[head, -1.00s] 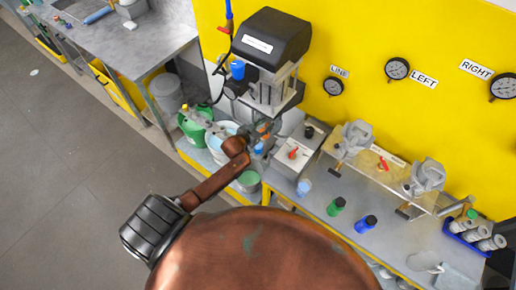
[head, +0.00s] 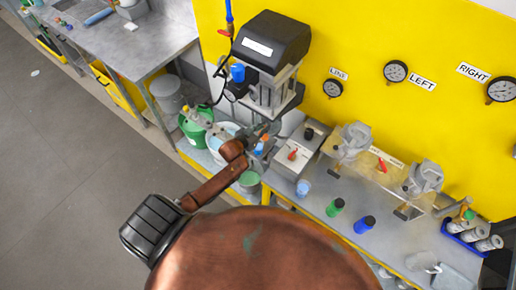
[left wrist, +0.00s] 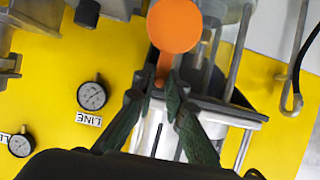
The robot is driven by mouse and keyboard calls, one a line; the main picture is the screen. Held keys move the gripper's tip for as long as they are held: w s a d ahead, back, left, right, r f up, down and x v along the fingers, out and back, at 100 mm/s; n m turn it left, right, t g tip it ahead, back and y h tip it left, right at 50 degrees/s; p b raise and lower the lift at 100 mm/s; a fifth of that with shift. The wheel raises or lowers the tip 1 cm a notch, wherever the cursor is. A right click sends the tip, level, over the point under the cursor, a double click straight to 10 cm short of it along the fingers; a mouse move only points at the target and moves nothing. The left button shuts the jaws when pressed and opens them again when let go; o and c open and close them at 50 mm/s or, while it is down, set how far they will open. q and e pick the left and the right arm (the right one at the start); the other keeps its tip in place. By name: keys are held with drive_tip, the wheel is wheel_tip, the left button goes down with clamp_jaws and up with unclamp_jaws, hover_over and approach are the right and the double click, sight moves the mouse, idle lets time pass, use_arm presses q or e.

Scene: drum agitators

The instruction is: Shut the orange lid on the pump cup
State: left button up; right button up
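The orange lid (left wrist: 174,27) is a round disc at the top of the left wrist view, with a narrow orange tab running down from it. My left gripper (left wrist: 160,82) has its green-padded fingertips close together at the tab's lower end; whether they press on it is unclear. In the head view my left gripper (head: 262,136) is beside the lower part of the pump unit (head: 271,37), where only a bit of orange shows. A pale metal cylinder with a dark flange (left wrist: 235,112) is behind the fingers; I cannot tell if it is the pump cup. My right gripper is not in view.
A control box with a red switch (head: 292,154) stands right of the gripper. Green (head: 336,207) and blue (head: 365,223) bottles stand on the bench. Green and white buckets (head: 195,124) are left of the pump. Gauges (head: 396,71) hang on the yellow wall.

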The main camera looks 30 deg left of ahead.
use_arm(q)
drive_tip(key=shift+s+r, duration=0.15)
drive_tip(key=shift+s, duration=0.5)
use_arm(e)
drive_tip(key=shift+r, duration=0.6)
use_arm(q)
drive_tip(key=shift+s+p, duration=0.1)
drive_tip(key=shift+p, duration=0.25)
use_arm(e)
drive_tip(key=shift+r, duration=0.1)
use_arm(q)
drive_tip(key=s, duration=0.1)
drive_tip(key=s+p, duration=0.1)
drive_tip(key=s, duration=0.1)
drive_tip(key=shift+a+p, duration=0.2)
drive_tip(key=shift+p, duration=0.1)
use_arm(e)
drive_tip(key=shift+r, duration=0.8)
